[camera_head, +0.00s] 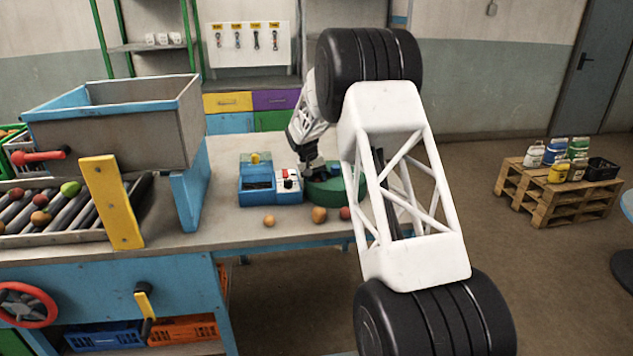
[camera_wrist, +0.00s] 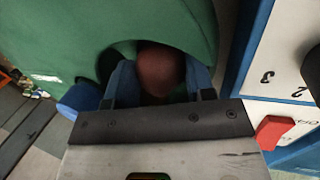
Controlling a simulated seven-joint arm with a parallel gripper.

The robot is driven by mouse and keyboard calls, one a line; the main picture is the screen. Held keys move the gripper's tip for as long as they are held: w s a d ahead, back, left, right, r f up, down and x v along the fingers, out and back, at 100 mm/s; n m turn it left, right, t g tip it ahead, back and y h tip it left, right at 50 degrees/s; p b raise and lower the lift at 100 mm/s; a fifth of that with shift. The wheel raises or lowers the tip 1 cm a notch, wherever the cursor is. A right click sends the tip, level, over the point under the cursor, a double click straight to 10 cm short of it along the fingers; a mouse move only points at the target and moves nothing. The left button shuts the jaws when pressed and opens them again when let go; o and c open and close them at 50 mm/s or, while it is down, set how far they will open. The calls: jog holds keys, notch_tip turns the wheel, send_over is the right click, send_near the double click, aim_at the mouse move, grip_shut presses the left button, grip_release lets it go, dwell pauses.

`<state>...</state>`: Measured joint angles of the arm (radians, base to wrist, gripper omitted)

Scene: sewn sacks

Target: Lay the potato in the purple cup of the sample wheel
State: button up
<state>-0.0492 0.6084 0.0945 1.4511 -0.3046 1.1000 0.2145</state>
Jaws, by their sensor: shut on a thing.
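My gripper (camera_head: 312,168) reaches down to the green sample wheel housing (camera_head: 328,191) on the bench, right beside the control panel. In the wrist view, my gripper (camera_wrist: 162,84) is shut on a reddish-brown potato (camera_wrist: 162,68), with one blue-grey finger on each side of it. The potato is at a dark round opening in the green housing (camera_wrist: 60,35); how deep it sits is hard to tell. No purple cup can be made out; the inside of the opening is mostly hidden by the potato and fingers. My arm covers part of the housing in the head view.
A blue box (camera_head: 256,190) with a white control panel (camera_head: 288,184) stands left of the housing. Loose potatoes (camera_head: 269,220) (camera_head: 319,214) and a reddish one (camera_head: 345,213) lie near the bench's front edge. A grey hopper (camera_head: 130,130) and roller conveyor are at left.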

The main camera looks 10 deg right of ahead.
jog(key=shift+f, duration=0.15)
jog(key=o, duration=0.7)
jog(key=v, duration=1.2)
jog(key=shift+a, duration=0.1)
dwell(0.5)
